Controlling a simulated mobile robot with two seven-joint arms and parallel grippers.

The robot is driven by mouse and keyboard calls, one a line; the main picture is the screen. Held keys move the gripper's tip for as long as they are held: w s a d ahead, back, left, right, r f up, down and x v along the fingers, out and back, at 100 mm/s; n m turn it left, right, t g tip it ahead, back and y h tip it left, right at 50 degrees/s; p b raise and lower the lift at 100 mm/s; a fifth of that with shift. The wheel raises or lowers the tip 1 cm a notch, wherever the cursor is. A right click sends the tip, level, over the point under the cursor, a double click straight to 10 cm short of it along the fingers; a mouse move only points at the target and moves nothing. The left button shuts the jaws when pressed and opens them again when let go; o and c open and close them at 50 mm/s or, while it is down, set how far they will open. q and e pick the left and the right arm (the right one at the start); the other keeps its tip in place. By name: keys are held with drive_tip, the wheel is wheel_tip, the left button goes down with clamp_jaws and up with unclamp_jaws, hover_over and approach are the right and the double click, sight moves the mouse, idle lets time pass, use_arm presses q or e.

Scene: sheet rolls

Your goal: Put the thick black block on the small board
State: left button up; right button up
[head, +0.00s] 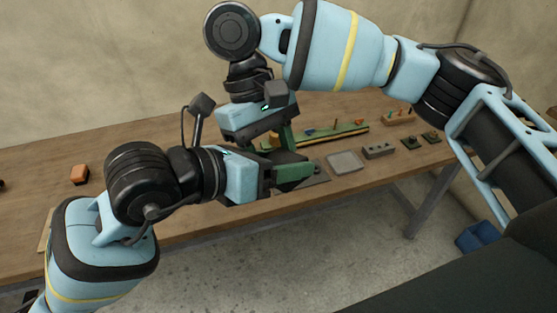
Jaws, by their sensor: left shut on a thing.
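My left gripper (293,174) has green fingers and is over the front of the table. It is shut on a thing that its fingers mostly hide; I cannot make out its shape. My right gripper (280,138) hangs just behind and above it, pointing down, its fingertips partly hidden; I cannot tell whether it is open. A light grey square plate (345,162), perhaps the small board, lies flat on the table to the right of my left gripper. A dark flat sheet (318,172) lies partly under the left fingers. The thick black block is not clearly visible.
On the wooden table (110,150), a grey block with holes (379,151), small dark square pieces (411,143) and a pegged wooden block (398,117) stand right. A long green and yellow strip (335,134) lies behind. A blue bin (478,236) is on the floor.

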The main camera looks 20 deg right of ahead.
drive_tip(key=o, duration=1.1)
drive_tip(key=shift+c, duration=0.2)
drive_tip(key=shift+o, duration=0.3)
drive_tip(key=shift+s+a, duration=0.1)
drive_tip(key=shift+a, duration=0.05)
drive_tip(key=v, duration=1.2)
drive_tip(key=shift+d, duration=0.2)
